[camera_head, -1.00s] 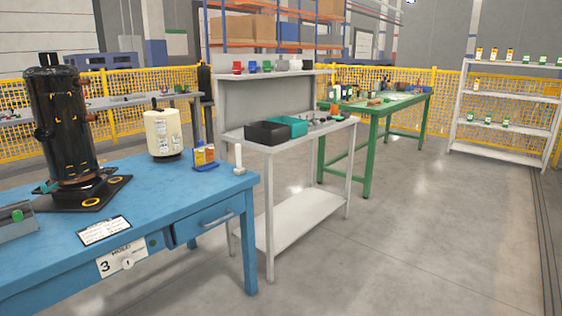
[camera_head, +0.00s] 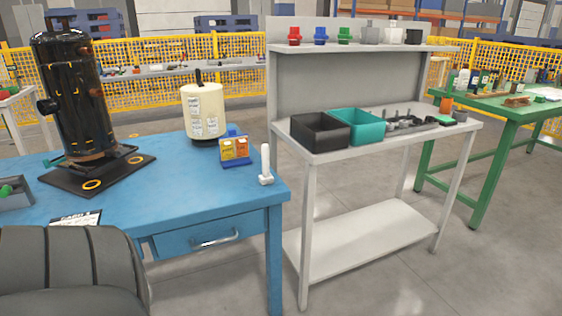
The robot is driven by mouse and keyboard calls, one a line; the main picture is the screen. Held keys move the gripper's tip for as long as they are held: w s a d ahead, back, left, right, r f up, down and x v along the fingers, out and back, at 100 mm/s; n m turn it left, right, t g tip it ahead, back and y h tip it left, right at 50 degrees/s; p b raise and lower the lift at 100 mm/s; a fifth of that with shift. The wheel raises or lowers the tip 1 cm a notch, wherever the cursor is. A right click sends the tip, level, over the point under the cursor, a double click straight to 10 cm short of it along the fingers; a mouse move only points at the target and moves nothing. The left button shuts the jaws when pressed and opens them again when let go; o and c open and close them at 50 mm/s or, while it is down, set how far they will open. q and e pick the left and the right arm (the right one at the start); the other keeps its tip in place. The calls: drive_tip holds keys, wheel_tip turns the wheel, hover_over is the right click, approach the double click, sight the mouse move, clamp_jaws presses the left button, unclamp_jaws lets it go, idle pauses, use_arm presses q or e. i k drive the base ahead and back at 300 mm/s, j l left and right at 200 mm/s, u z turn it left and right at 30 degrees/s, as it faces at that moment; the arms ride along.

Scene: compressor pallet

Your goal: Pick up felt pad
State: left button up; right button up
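I cannot make out a felt pad for certain in the head view. Small grey and dark parts (camera_head: 402,123) lie beside the bins on the grey workstation (camera_head: 455,132), too small to identify. A black bin (camera_head: 322,140) and a teal bin (camera_head: 362,135) stand there; I cannot see what is inside them. Neither gripper is in view.
The blue table holds a black compressor (camera_head: 78,105), a cream canister (camera_head: 204,115) and a blue holder with yellow and orange packs (camera_head: 235,150). The workstation's upper shelf (camera_head: 365,49) carries coloured fittings. A green table (camera_head: 500,108) stands right. Floor (camera_head: 490,275) is clear at lower right.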

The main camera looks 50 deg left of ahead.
sight(266, 178)
drive_tip(key=i+l+u, duration=0.1)
drive_tip(key=i+u, duration=0.25)
drive_tip(key=i+l+u, duration=0.2)
drive_tip(key=i+u, duration=0.15)
drive_tip(key=i+l+u, duration=0.35)
